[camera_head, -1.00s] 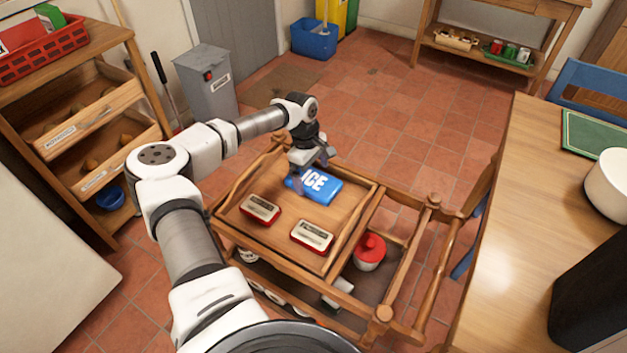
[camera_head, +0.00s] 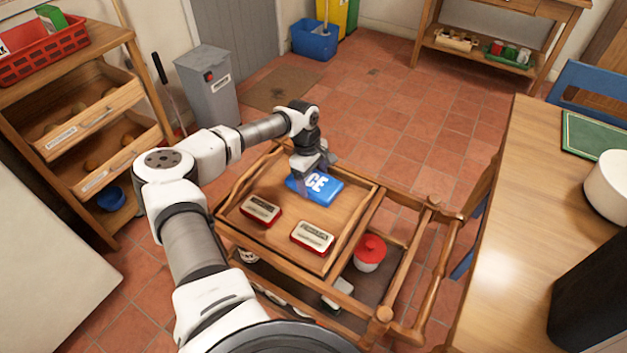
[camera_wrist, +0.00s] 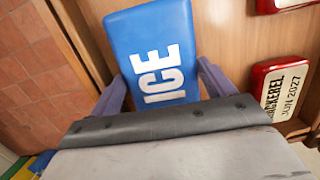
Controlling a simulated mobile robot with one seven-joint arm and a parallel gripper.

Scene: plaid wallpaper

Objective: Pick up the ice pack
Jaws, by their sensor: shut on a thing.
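The ice pack (camera_head: 325,189) is a flat blue block with white "ICE" lettering. It lies at the far end of the wooden tray (camera_head: 281,220) on the cart. My gripper (camera_head: 313,176) is over its left part and shut on it. In the wrist view the ice pack (camera_wrist: 152,50) sits between the two fingers of my gripper (camera_wrist: 165,85), one along each side. The arm hides part of the lettering in the head view. I cannot tell whether the pack is clear of the tray.
Two red-edged tins, one (camera_head: 261,209) left and one (camera_head: 312,238) nearer, lie on the same tray. A red-lidded white pot (camera_head: 370,253) stands on the cart's lower shelf. A wooden table (camera_head: 520,220) is at the right. Open tiled floor lies behind the cart.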

